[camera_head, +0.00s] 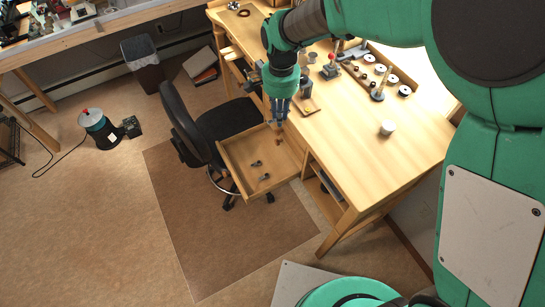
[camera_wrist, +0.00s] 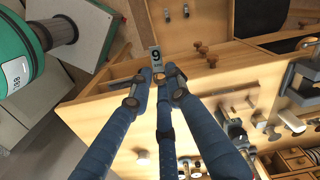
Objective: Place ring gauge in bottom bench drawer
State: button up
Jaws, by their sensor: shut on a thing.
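My gripper (camera_head: 279,115) points down at the bench's left edge, above the inner end of an open wooden drawer (camera_head: 228,174). In the wrist view its blue fingers (camera_wrist: 160,90) are closed together on a small grey piece marked "9" (camera_wrist: 156,55), which I take to be the ring gauge. The fingers hide part of it, and it is too small to make out in the head view. The open drawer also shows beyond the fingertips in the wrist view (camera_wrist: 215,22). It holds two small dark grey pieces (camera_head: 264,177). I cannot tell whether the held piece touches anything.
The wooden bench (camera_head: 355,165) carries a wooden tray with round pieces (camera_head: 405,90), a white cylinder (camera_head: 387,128) and metal tools. A black chair (camera_head: 185,120) stands close to the drawer's left side.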

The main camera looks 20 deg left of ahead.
jog(key=s+a+n+b, duration=0.1)
jog(key=a, duration=0.6)
notch_tip(320, 180, down, 38)
jog(key=shift+a+f, duration=0.1)
jog(key=b, duration=0.3)
send_over(250, 152)
jog(key=shift+s+d+f, duration=0.15)
jog(key=shift+f, duration=0.25)
jog(key=shift+s+d+f, duration=0.1)
jog(key=shift+d+f, duration=0.05)
jog(key=shift+f, duration=0.2)
jog(key=shift+w+a, duration=0.3)
jog(key=shift+w, duration=0.05)
jog(key=shift+f, duration=1.7)
jog(key=shift+f+b, duration=0.15)
jog(key=shift+b, duration=0.2)
